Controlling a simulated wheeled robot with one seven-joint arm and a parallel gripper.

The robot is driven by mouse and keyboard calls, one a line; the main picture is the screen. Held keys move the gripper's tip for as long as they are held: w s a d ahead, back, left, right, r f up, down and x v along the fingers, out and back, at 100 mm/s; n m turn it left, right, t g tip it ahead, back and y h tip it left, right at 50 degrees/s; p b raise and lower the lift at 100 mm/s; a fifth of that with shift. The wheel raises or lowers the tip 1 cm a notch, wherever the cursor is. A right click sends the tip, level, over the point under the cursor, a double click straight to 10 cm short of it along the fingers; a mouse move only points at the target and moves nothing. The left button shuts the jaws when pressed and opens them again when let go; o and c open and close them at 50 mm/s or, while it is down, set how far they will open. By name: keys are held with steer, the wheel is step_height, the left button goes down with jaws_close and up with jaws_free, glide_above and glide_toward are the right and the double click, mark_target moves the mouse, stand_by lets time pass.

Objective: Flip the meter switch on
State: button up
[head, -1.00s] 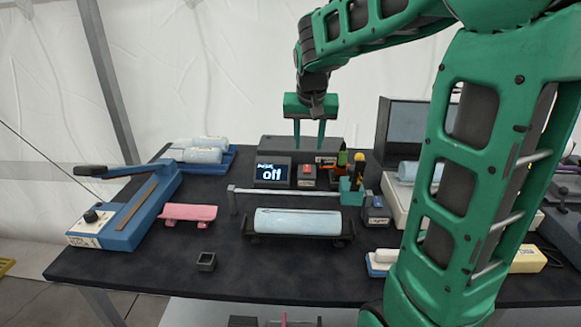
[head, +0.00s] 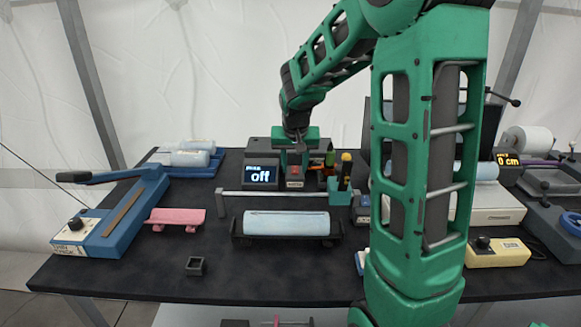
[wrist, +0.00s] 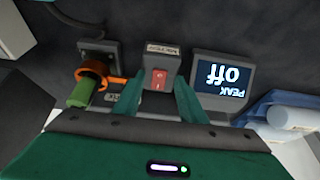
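The meter is a dark box on the table whose display (head: 261,175) reads "off"; in the wrist view the display (wrist: 223,76) shows "PEAK off" upside down. The red rocker switch (head: 295,170) sits on a small grey block right of the display. In the wrist view the switch (wrist: 159,79) lies between my fingertips. My gripper (head: 295,165) points down at the switch block. Its two green fingers are apart with nothing held between them, seen also in the wrist view (wrist: 159,92). Whether a finger touches the block cannot be told.
A metal rail (head: 270,194) and a blue roll on a cradle (head: 285,223) lie in front. A teal holder (head: 340,190) stands right.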

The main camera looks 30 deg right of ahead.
steer(key=shift+c, duration=0.7)
jaws_close()
steer(key=shift+w, duration=0.15)
steer(key=shift+w+d+r+g+y, duration=0.15)
steer(key=shift+w+g+y, duration=0.15)
steer(key=shift+g+y, duration=0.5)
steer(key=shift+w+d+r+g+y, duration=0.2)
steer(key=shift+g+y, duration=0.3)
steer(key=shift+g, duration=0.6)
steer(key=shift+w, duration=0.1)
